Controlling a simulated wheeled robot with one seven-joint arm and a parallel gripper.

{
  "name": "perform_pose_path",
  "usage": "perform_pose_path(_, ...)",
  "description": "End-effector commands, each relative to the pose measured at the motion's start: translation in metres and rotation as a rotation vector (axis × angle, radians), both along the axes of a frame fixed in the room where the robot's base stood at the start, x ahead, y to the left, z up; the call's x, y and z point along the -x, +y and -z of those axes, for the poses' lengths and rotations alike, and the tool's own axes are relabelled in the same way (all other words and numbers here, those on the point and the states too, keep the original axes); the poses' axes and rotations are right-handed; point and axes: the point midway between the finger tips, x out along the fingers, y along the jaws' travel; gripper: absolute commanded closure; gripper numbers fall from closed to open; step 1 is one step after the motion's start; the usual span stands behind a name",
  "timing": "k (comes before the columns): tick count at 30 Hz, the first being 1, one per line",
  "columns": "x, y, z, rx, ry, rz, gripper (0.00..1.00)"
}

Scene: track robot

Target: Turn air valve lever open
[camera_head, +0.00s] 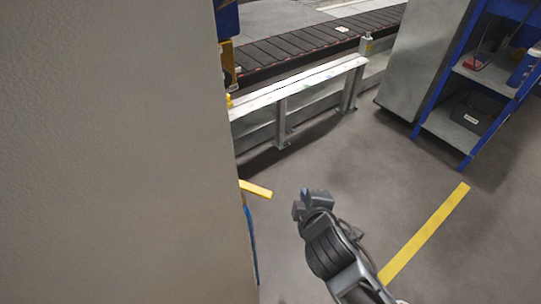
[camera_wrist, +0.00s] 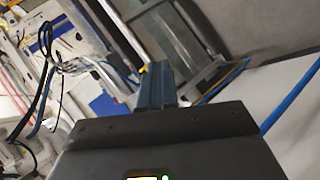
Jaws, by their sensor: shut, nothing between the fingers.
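My gripper (camera_head: 306,194) is in the lower middle of the head view, over open floor and to the right of a large beige panel. In the wrist view its two dark blue fingers (camera_wrist: 157,84) are together with nothing between them. I cannot make out the air valve lever in either view. A short yellow strip (camera_head: 256,188) sticks out from behind the beige panel, left of my gripper and apart from it; I cannot tell whether it is a floor mark or a part of something.
The beige panel (camera_head: 110,150) fills the left of the head view and hides what is behind it. A metal rail (camera_head: 300,84) and conveyor (camera_head: 300,42) stand behind. A blue shelf (camera_head: 465,128) is at right. The wrist view shows black cables (camera_wrist: 46,45) and a blue hose (camera_wrist: 290,97).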

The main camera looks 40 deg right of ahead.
Motion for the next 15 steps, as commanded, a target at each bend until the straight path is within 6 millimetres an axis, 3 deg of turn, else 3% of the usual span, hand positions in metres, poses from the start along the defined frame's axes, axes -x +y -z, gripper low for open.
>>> perform_pose_path(1,-0.006,-0.016,-0.015,-0.043,0.052,0.04,1.0)
perform_pose_path(7,-0.014,-0.053,-0.009,-0.284,0.298,0.157,1.0)
perform_pose_path(11,-0.02,-0.06,-0.021,-0.476,0.444,0.178,1.0)
perform_pose_path(15,-0.029,-0.054,-0.052,-0.705,0.579,0.143,1.0)
